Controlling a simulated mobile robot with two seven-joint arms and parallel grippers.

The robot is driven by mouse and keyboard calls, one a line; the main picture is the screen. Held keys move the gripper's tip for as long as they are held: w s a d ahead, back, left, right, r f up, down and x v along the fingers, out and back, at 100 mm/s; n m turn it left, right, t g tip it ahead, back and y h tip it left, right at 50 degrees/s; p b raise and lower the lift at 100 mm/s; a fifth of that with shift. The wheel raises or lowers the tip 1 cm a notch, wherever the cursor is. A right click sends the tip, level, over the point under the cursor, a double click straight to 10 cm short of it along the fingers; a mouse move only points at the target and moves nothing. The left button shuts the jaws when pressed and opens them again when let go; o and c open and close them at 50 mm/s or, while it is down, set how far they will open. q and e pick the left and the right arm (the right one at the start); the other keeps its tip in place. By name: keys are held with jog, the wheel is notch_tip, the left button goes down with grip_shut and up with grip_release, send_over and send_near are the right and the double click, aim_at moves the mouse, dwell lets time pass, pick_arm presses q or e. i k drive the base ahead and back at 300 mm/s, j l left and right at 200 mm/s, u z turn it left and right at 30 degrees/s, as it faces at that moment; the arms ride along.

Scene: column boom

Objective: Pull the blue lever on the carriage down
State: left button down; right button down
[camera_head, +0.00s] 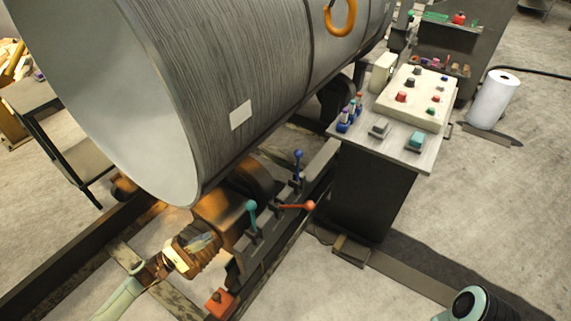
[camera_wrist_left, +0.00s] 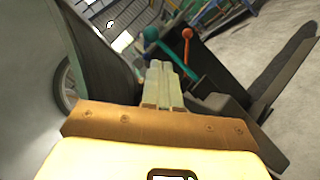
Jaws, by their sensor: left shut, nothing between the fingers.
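The blue lever (camera_head: 298,166) stands upright on the dark carriage (camera_head: 262,248) below the big drum. Its blue knob (camera_wrist_left: 150,33) shows small beyond the fingers in the left wrist view. A teal lever (camera_head: 251,214) stands nearer to me on the carriage, and an orange-red lever (camera_head: 297,206) lies tilted over to the right. My left gripper (camera_head: 207,240) is shut and empty, left of the teal lever and apart from the blue one. Its closed fingers (camera_wrist_left: 160,82) point towards the levers in the left wrist view. My right gripper is out of view.
The big grey drum (camera_head: 210,95) hangs over the left side of the carriage. A control desk (camera_head: 390,145) with buttons stands right of the levers. An orange-red box (camera_head: 220,303) sits at the carriage's near end. Bare floor (camera_head: 325,288) lies at the front right.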

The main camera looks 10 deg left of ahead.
aim_at(298, 153)
jog(key=i+l, duration=0.3)
jog(key=i, duration=0.15)
jog(key=i+l, duration=0.25)
jog(key=i, duration=0.2)
